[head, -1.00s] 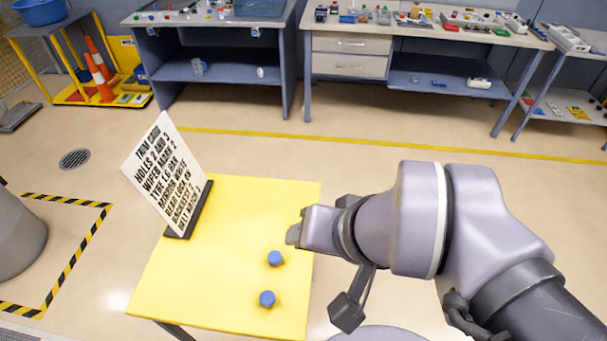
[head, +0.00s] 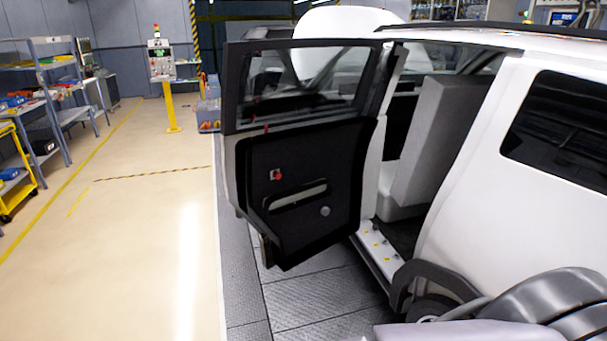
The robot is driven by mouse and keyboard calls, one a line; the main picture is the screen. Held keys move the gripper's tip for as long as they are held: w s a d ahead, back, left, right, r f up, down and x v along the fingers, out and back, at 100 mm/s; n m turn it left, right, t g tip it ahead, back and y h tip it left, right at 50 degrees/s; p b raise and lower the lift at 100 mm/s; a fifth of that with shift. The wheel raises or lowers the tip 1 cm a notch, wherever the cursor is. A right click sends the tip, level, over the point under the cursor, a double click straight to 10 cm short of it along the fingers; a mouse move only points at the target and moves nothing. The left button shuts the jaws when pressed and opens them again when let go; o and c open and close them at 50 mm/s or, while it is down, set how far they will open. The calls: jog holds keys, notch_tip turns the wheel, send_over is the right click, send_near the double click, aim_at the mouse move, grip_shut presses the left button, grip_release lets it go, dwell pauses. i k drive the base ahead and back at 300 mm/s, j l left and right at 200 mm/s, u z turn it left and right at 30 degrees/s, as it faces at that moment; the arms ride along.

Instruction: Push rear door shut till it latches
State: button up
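The rear door (head: 305,235) of a white car (head: 500,180) stands wide open in the head view. Its black inner panel, with a pull handle and a small red part, faces me. The window frame above it is dark. The door opening shows a light grey seat (head: 428,150) and a pale sill (head: 378,247). Part of my arm shows at the bottom right, in front of the car's rear side. My gripper's fingers are not in view, and nothing of mine is seen touching the door.
A grey textured platform (head: 300,300) lies under the car. Open floor (head: 160,240) stretches to the left. Shelves (head: 60,90) line the left side, and a control panel on a yellow post (head: 172,105) stands farther back. A raised white panel (head: 345,30) shows beyond the door.

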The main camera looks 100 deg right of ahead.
aim_at(320, 158)
jog(key=z, duration=3.3)
jog(key=i+j+u, duration=0.15)
jog(key=i+j, duration=0.35)
jog(key=i+j+u, duration=0.15)
jog(key=i+j, duration=0.35)
jog(key=i+j+u, duration=0.15)
jog(key=i+j, duration=0.3)
jog(key=i+j+u, duration=0.15)
jog(key=i+j, duration=0.2)
jog(key=i, duration=0.35)
jog(key=l, duration=0.75)
jog(key=i, duration=0.05)
